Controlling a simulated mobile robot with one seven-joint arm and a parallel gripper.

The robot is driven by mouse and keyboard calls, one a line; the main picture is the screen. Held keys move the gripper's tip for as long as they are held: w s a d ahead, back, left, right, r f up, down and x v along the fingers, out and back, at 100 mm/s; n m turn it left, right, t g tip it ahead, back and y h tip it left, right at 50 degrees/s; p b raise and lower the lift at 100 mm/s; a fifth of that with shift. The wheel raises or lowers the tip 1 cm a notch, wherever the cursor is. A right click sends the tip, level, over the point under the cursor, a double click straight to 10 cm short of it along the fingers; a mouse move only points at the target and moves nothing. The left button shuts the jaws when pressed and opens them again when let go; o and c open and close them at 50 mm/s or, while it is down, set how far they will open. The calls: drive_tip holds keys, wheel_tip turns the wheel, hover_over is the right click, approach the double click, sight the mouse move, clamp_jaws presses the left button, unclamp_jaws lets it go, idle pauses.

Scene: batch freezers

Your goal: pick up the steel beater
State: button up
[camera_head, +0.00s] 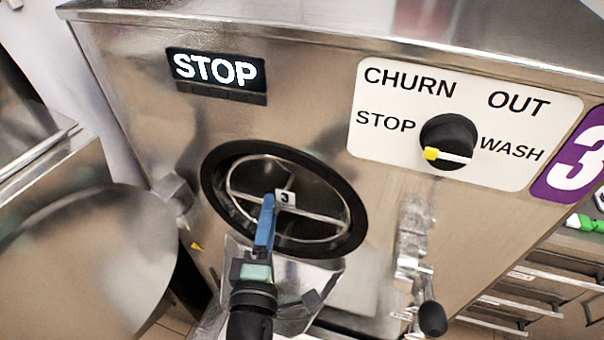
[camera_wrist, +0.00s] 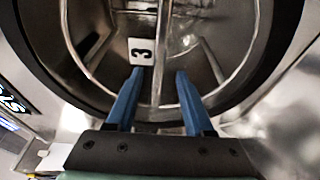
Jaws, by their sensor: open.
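The steel beater (camera_head: 318,214) sits inside the round, black-rimmed opening of the freezer, with a ring, crossing bars and a small white tag marked 3 (camera_head: 285,197). In the wrist view a bar of the beater (camera_wrist: 157,88) runs between the two blue fingers, and the tag (camera_wrist: 142,51) is just beyond the left fingertip. My gripper (camera_head: 268,198) is at the opening, in front of the beater's middle. In the wrist view my gripper (camera_wrist: 158,72) is open, with a gap on each side of the bar. I cannot tell how deep the fingertips reach.
The steel freezer front (camera_head: 310,110) surrounds the opening. Its display (camera_head: 216,70) reads STOP, and the knob (camera_head: 448,141) has its yellow end towards STOP. A round steel door (camera_head: 90,262) stands open at left. A handle with a black knob (camera_head: 432,318) juts out lower right.

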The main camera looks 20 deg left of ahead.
sight(276, 196)
drive_tip(key=shift+d+p+x, duration=0.15)
drive_tip(key=shift+p+x, duration=0.1)
drive_tip(key=shift+x, duration=1.7)
drive_tip(key=shift+d+p+x, duration=0.1)
drive_tip(key=shift+p+x, duration=0.1)
drive_tip(key=shift+x, duration=1.75)
drive_tip(key=shift+r, duration=0.15)
clamp_jaws()
